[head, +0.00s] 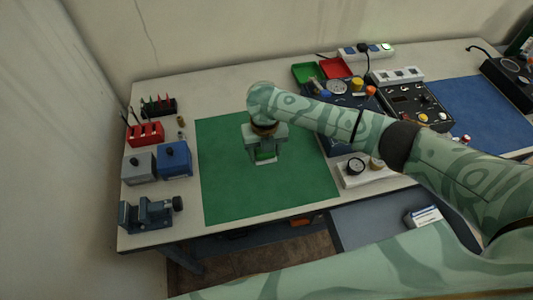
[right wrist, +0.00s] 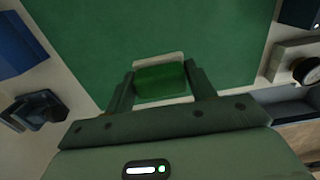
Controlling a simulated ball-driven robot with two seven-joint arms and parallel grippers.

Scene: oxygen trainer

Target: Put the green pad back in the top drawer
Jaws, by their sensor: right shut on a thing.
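The green pad (right wrist: 161,83) is a small bright green block with a pale edge. In the right wrist view it sits between the two fingers of my right gripper (right wrist: 160,76), which is shut on it. In the head view the right gripper (head: 264,159) points down over the green mat, with the pad (head: 265,155) partly hidden between its fingers. A grey drawer (head: 365,222) is pulled out below the bench's front edge, to the right of the gripper. My left gripper is not in view.
The green mat (head: 225,190) is otherwise bare. Grey and blue boxes (head: 173,160) and a vise (head: 148,213) stand at left. A white gauge block (head: 350,178) and instrument panels (head: 412,105) stand at right. A white-and-blue item (head: 424,216) lies in the drawer.

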